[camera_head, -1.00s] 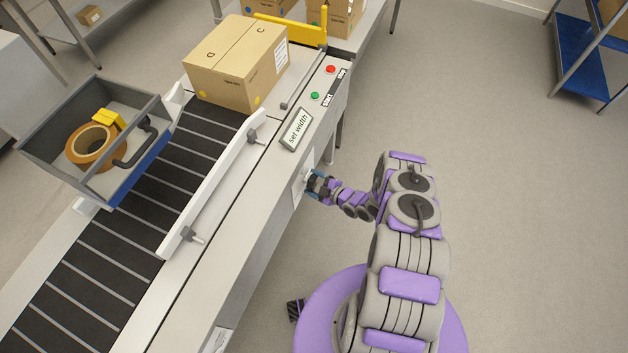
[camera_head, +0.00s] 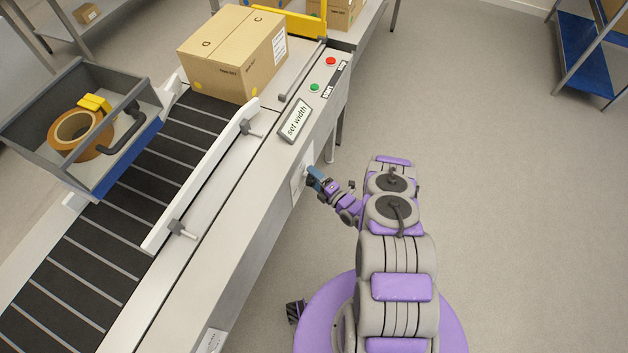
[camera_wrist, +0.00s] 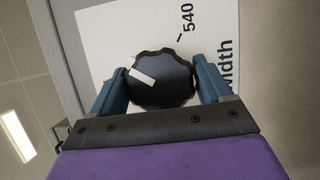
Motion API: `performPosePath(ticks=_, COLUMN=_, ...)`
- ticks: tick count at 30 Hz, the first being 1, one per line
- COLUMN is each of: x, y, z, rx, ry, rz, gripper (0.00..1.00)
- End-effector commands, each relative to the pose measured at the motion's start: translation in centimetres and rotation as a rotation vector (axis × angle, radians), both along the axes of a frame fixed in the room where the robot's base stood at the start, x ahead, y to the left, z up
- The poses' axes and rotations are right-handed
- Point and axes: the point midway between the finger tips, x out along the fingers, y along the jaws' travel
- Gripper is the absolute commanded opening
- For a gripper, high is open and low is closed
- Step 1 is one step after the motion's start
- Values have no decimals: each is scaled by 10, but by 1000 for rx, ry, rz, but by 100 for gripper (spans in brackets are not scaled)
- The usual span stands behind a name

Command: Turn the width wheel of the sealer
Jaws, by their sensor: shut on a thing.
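The width wheel (camera_wrist: 163,78) is a dark, scalloped knob with a white mark, set on a white label plate. The plate shows "540" and part of the word "width" in the wrist view. My gripper (camera_wrist: 162,85) has its two blue fingers on either side of the wheel and is shut on it. In the head view my gripper (camera_head: 315,178) is at the side of the sealer (camera_head: 225,215), below the "set width" sign (camera_head: 296,121). The wheel itself is hidden there by the gripper.
A cardboard box (camera_head: 235,55) sits on the belt near the yellow arch (camera_head: 297,22). A grey tray (camera_head: 150,135) with a tape roll (camera_head: 78,133) hangs over the belt's left side. Green (camera_head: 314,87) and red (camera_head: 331,61) buttons are on the sealer's top.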

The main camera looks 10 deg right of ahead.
Motion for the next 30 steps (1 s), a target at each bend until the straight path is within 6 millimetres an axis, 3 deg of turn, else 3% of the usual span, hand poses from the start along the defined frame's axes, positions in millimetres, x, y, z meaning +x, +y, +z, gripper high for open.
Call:
performPosePath(ticks=23, x=-2, y=0, z=-3, rx=-63, ry=-74, rz=-2, gripper=48)
performPosePath(ticks=24, x=-2, y=0, z=-3, rx=-63, ry=-73, rz=-2, gripper=81)
performPosePath(ticks=30, x=-1, y=0, z=-1, rx=-62, ry=-78, rz=-1, gripper=100)
